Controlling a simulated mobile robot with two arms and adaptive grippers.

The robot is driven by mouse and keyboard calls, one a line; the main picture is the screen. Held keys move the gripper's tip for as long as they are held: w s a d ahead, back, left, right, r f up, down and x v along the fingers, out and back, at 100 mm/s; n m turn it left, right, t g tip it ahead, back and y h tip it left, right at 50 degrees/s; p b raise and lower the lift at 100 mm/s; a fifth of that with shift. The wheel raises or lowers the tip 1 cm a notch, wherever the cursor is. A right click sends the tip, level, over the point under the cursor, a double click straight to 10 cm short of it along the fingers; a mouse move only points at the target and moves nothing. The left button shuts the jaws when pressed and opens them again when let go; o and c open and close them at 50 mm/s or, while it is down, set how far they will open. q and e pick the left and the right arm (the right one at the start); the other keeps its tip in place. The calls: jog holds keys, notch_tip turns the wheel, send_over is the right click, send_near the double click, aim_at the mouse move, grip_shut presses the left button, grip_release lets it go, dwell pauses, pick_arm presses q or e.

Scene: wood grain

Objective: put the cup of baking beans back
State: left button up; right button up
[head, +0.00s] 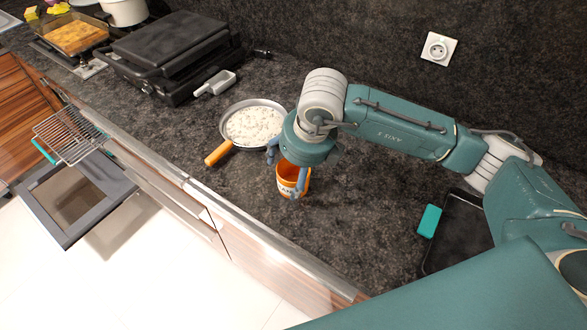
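An orange cup (287,184) with a pale label stands upright on the dark counter, right of the pan. My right gripper (299,166) is directly over it, pointing down. Its fingers look spread: one lies left of the cup, one right of it, and one crosses the cup's near right side. I cannot tell whether any finger touches the cup. The gripper hides the cup's far rim and most of its inside, so its contents are not clear. My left gripper is not in view.
A pan (252,124) of white pieces, orange handle toward the edge, sits left of the cup. A white scoop (215,83) lies beside a black grill (172,45). A teal block (430,221) lies by a dark tray (461,232) at right. The oven door (75,197) hangs open.

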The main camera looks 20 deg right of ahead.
jog(key=shift+r, duration=0.45)
jog(key=b+v, duration=0.2)
jog(key=v, duration=0.9)
jog(key=shift+s+r, duration=0.15)
jog(key=shift+s, duration=0.05)
jog(key=shift+d, duration=0.1)
